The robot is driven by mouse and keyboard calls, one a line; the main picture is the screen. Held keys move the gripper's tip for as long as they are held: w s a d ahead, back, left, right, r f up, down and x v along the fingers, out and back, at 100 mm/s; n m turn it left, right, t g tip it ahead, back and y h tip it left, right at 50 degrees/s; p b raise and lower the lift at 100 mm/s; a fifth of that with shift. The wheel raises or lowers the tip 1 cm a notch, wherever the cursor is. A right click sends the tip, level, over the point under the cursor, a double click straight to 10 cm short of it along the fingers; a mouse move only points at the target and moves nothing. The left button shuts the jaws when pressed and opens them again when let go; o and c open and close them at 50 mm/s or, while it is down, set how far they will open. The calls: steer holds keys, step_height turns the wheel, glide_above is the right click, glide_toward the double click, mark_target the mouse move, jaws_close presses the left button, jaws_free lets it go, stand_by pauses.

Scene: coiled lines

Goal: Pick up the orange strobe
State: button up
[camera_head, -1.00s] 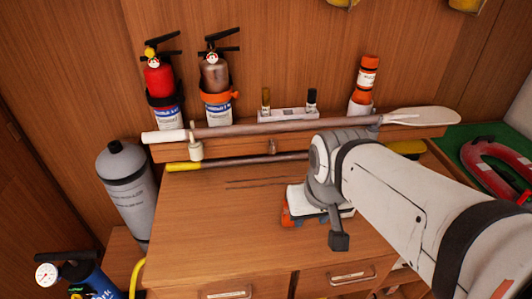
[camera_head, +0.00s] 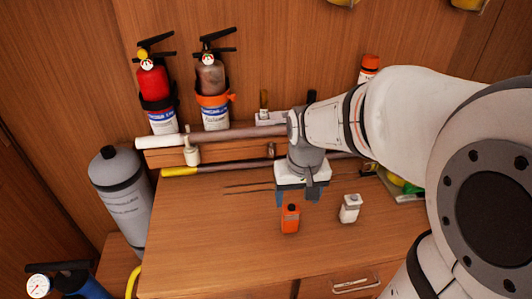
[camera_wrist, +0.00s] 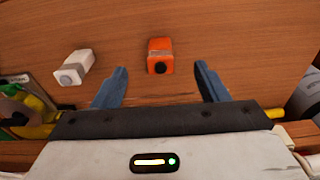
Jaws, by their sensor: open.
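The orange strobe (camera_head: 290,219) is a small orange block with a dark round top, standing on the wooden cabinet top. It also shows in the wrist view (camera_wrist: 160,55), between and a little beyond the tips of my blue fingers. My gripper (camera_wrist: 163,80) is open and empty. In the head view my gripper (camera_head: 296,198) is just behind and above the strobe, and its fingers are partly hidden. A similar white device (camera_head: 349,208) stands to the right of the strobe, and also shows in the wrist view (camera_wrist: 73,67).
A shelf at the back holds a red extinguisher (camera_head: 155,92), a grey-brown extinguisher (camera_head: 212,92) and an orange bottle (camera_head: 369,66). A yellow-ended pole (camera_head: 215,168) lies below the shelf. A grey cylinder (camera_head: 122,200) stands at left. The front cabinet top is clear.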

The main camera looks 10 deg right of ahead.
mark_target(291, 206)
steer(key=shift+g, duration=0.6)
steer(key=w+f, duration=0.4)
steer(key=f, duration=0.1)
steer(key=shift+w+a, duration=0.25)
steer(key=f, duration=0.7)
steer(key=shift+w+d+f, duration=0.2)
steer(key=shift+d+f, duration=0.2)
steer(key=c, duration=1.1)
